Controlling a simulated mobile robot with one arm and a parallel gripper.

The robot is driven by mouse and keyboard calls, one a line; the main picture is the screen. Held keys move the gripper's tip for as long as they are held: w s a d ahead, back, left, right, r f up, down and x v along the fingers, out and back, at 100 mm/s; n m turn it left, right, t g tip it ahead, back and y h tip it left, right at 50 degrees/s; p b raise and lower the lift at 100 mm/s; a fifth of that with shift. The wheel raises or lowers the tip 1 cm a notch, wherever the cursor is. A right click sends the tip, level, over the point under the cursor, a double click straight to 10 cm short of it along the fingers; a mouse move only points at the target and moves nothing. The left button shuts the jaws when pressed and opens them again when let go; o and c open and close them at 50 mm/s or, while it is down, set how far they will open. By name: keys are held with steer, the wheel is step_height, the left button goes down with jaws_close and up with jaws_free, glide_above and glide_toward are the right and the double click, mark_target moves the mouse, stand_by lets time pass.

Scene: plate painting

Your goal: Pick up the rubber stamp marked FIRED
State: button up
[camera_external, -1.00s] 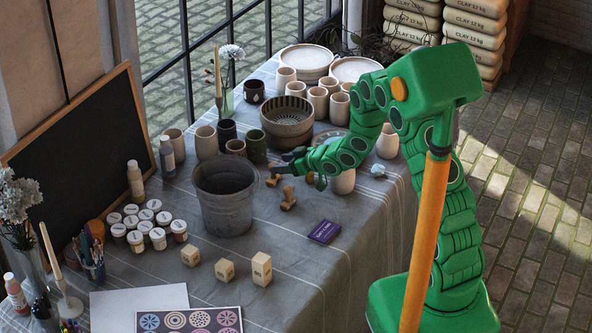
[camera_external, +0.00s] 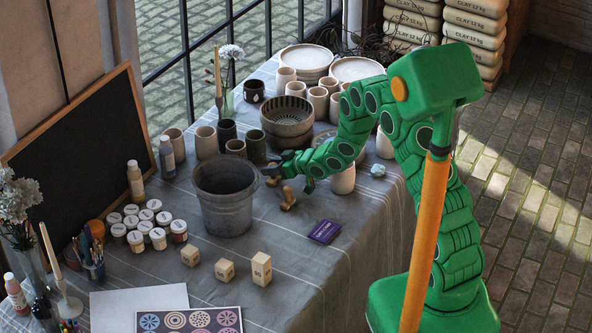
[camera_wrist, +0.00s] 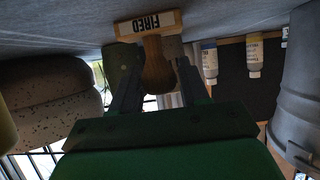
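The rubber stamp marked FIRED (camera_wrist: 149,25) shows upside down in the wrist view, a pale block with a rounded wooden handle. In the external view this looks like the small wooden stamp (camera_external: 272,182) right of the grey bucket, partly hidden by my fingers. My gripper (camera_wrist: 157,85) is open, with one finger on each side of the handle and a visible gap beside it. In the external view my gripper (camera_external: 274,170) is low over the table at the stamp. A second wooden stamp (camera_external: 288,200) stands just in front and to the right.
The grey bucket (camera_external: 226,208) stands close on the left. Cups and a dark bowl (camera_external: 287,115) crowd the back. A beige cup (camera_external: 343,182) is under my forearm. A purple card (camera_external: 325,231) lies in front, with clear cloth around it.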

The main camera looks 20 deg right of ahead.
steer(key=c, duration=0.7)
steer(key=shift+o, duration=0.2)
